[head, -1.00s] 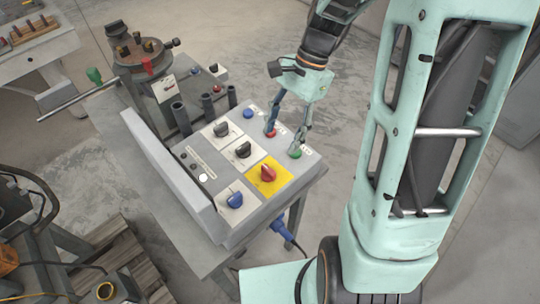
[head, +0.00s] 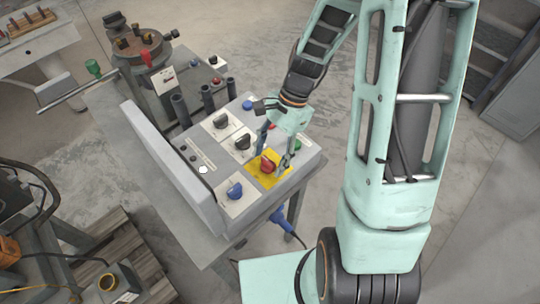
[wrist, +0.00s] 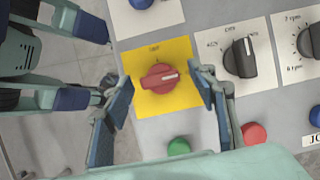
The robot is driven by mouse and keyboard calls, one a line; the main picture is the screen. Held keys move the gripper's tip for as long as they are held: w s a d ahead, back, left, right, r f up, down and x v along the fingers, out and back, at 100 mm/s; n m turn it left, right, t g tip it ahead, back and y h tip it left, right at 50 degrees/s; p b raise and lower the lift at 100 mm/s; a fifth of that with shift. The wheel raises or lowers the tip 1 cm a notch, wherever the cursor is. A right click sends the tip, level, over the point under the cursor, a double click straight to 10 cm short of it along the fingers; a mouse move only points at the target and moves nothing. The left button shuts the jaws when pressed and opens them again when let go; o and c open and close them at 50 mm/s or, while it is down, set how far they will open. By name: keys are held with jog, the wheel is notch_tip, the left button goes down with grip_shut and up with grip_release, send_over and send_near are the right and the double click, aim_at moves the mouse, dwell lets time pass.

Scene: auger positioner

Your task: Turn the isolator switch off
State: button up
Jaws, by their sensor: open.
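The isolator switch is a red rotary knob (head: 267,166) on a yellow plate (head: 254,178), on the sloped face of the grey control box. In the wrist view the red knob (wrist: 160,77) sits on its yellow plate (wrist: 150,106), with its white pointer line lying nearly level toward the right. My gripper (head: 271,163) is open above the plate. In the wrist view its fingers (wrist: 160,88) stand apart on either side of the knob, with gaps between them and the knob. I cannot tell their height above the panel.
A black selector knob (wrist: 240,57) is close beside the right finger. A green button (wrist: 179,147) and a red button (wrist: 254,133) are near the fingers. A blue knob (head: 235,190) is on the neighbouring white plate. A raised grey wall (head: 168,160) edges the box at left.

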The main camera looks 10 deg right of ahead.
jog(key=c, duration=1.2)
jog(key=shift+o, duration=0.2)
jog(key=shift+n, duration=0.3)
jog(key=n+g+h, duration=0.1)
jog(key=n, duration=0.2)
jog(key=shift+w+a+n, duration=0.1)
jog(key=shift+n, duration=0.2)
jog(key=n, duration=0.2)
jog(key=n+g+h, duration=0.1)
jog(key=n, duration=0.1)
jog(key=shift+a+n+h, duration=0.15)
jog(key=shift+n+h, duration=0.15)
jog(key=n+h, duration=0.1)
jog(key=n, duration=0.3)
jog(key=shift+a+h, duration=0.1)
jog(key=shift+h, duration=0.3)
jog(key=shift+a+n+t+h+b, duration=0.15)
jog(key=shift+n+h, duration=0.3)
jog(key=shift+n, duration=0.8)
jog(key=shift+d+n+t+h+b, duration=0.15)
jog(key=shift+n+h, duration=0.3)
jog(key=shift+n, duration=0.8)
